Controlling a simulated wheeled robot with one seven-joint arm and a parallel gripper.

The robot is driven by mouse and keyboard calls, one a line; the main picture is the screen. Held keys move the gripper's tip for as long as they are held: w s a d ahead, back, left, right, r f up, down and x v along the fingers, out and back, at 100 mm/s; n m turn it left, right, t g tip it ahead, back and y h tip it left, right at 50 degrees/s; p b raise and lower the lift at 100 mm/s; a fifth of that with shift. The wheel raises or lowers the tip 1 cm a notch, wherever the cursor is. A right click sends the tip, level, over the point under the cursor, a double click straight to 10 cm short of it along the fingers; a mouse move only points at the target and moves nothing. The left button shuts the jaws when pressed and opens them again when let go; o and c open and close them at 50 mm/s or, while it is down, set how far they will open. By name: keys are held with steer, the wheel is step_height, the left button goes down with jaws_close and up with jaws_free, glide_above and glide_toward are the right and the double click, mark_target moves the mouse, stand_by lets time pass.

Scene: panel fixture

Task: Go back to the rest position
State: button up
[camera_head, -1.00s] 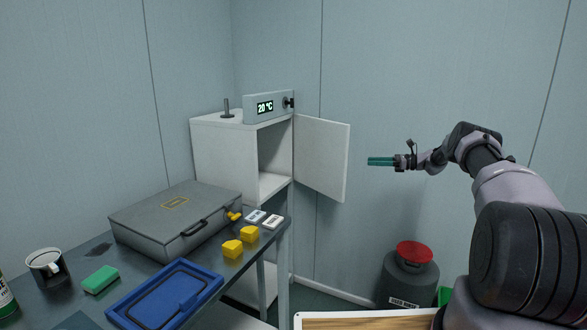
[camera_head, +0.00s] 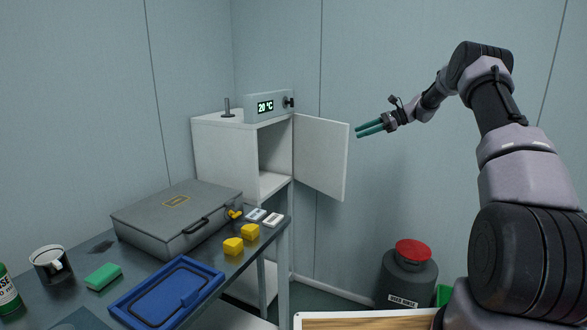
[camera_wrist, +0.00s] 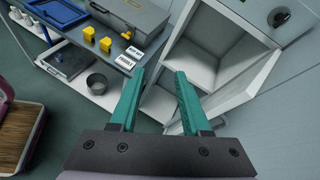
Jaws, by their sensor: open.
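My gripper (camera_head: 370,128) has green fingers and is raised in the air to the right of the white cabinet's open door (camera_head: 321,157). In the wrist view my gripper (camera_wrist: 158,75) shows its two fingers apart with nothing between them. The white cabinet (camera_head: 222,160) stands open at the back, and the part of its inside that I see looks empty. A display reading 20 °C (camera_head: 265,107) sits on its top.
The dark table (camera_head: 215,284) at left holds a grey case (camera_head: 165,222), a blue tray (camera_head: 150,300), yellow blocks (camera_head: 233,246), a green sponge (camera_head: 103,277) and a mug (camera_head: 50,265). A dark bin with a red lid (camera_head: 413,253) stands on the floor. The open door juts toward my arm.

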steer(key=s+a+r+n+h, duration=0.35)
steer(key=s+r, duration=0.55)
steer(key=s, duration=0.3)
steer(key=s+a+r+n+h, duration=0.2)
steer(key=s+r+n+h, duration=0.15)
steer(key=s+r, duration=0.7)
steer(key=s+d+f+n+t+h, duration=0.2)
steer(key=s+n, duration=0.1)
steer(key=s, duration=1.1)
steer(key=s+d+f+n+t+h, duration=0.1)
steer(key=s+d+n+t+h, duration=0.1)
steer(key=s, duration=1.2)
steer(key=shift+s+f+n+t, duration=0.35)
steer(key=shift+n+t, duration=0.05)
steer(key=shift+t, duration=0.1)
